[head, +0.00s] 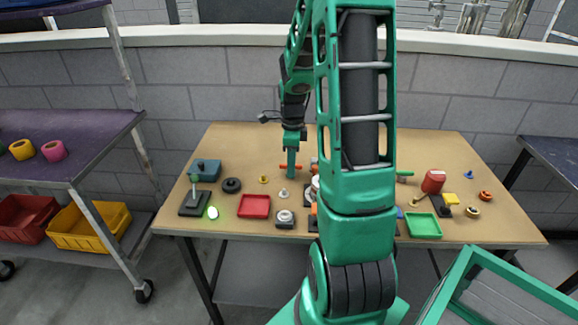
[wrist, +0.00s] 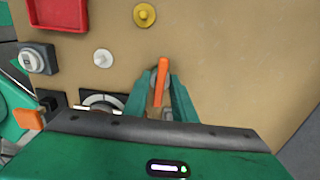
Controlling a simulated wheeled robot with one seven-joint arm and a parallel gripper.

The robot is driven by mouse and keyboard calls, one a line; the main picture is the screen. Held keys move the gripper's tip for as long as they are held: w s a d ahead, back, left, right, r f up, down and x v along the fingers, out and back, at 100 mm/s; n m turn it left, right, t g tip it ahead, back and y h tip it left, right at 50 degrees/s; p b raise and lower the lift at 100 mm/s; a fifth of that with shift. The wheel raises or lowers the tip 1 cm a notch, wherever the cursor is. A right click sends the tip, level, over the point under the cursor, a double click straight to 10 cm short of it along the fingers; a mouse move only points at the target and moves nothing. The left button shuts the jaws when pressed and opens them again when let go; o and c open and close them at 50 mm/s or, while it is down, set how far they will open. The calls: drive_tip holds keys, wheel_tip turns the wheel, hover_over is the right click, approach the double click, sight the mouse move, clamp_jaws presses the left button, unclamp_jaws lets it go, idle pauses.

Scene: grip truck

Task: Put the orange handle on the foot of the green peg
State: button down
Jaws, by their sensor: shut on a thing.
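The orange handle (wrist: 162,78) is a slim bar between the fingers of my gripper (wrist: 158,98) in the wrist view. The head view shows the handle (head: 284,167) at the tip of my gripper (head: 291,172), over the back middle of the table. My gripper is shut on it. I cannot tell its exact height above the table. The peg is well left of my gripper and is not visible in the wrist view.
A red tray (head: 254,206) lies between peg and gripper. A green tray (head: 423,226) lies at right. My arm hides the table's middle.

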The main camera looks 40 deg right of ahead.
drive_tip(key=shift+f, duration=0.1)
drive_tip(key=c, duration=1.1)
unclamp_jaws()
drive_tip(key=shift+r, duration=3.8)
drive_tip(key=s+a+r+n, duration=0.2)
drive_tip(key=s+a+n, duration=0.2)
drive_tip(key=s+n, duration=0.3)
drive_tip(key=s+a+r+n, duration=0.2)
drive_tip(key=s+a+n, duration=0.3)
drive_tip(key=s+n, duration=0.2)
drive_tip(key=s+a+r+n, duration=0.2)
drive_tip(key=s+a+n, duration=0.2)
drive_tip(key=s+n, duration=0.3)
drive_tip(key=shift+s+a, duration=0.4)
drive_tip(key=shift+s, duration=0.1)
